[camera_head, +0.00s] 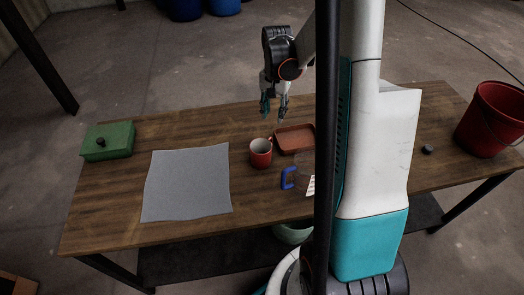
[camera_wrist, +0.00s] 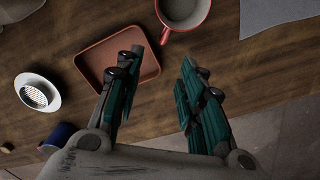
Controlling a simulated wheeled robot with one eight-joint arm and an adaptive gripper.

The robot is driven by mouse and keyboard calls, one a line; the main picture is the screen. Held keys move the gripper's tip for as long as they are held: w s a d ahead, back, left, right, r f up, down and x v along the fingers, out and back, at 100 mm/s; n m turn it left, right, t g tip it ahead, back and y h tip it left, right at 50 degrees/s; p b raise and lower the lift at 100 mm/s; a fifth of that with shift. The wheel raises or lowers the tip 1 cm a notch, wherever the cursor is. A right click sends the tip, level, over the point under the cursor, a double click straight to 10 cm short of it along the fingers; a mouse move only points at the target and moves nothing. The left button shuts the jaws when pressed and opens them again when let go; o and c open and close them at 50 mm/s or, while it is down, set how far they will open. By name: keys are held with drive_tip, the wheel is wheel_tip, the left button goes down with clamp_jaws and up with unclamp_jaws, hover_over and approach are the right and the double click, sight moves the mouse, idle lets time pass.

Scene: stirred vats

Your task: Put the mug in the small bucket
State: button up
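The red mug (camera_head: 260,153) with a pale inside stands upright on the wooden table, just left of a reddish-brown tray. In the wrist view the mug (camera_wrist: 184,12) is at the top edge, partly cut off, with its handle towards the tray. My gripper (camera_head: 273,113) points down above the far part of the table, beyond the mug and tray. Its fingers are apart and nothing is between them in the wrist view (camera_wrist: 158,75). A red bucket (camera_head: 490,118) with a wire handle stands at the table's right end; no other bucket is clearly seen on the table.
A white slotted item (camera_wrist: 25,82) and a dark blue object (camera_wrist: 58,136) are nearby. A blue handle (camera_head: 287,179) shows near the mug. A grey mat (camera_head: 188,182) and green box (camera_head: 108,141) are left. A post and my arm hide the middle.

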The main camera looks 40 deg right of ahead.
sight(260, 148)
wheel_tip(260, 148, down, 7)
drive_tip(key=shift+a+f+b, duration=0.1)
drive_tip(key=shift+b, duration=0.95)
wheel_tip(260, 148, down, 5)
drive_tip(key=b, duration=0.2)
drive_tip(key=shift+w+a+b, duration=0.15)
drive_tip(key=shift+b, duration=0.15)
clamp_jaws()
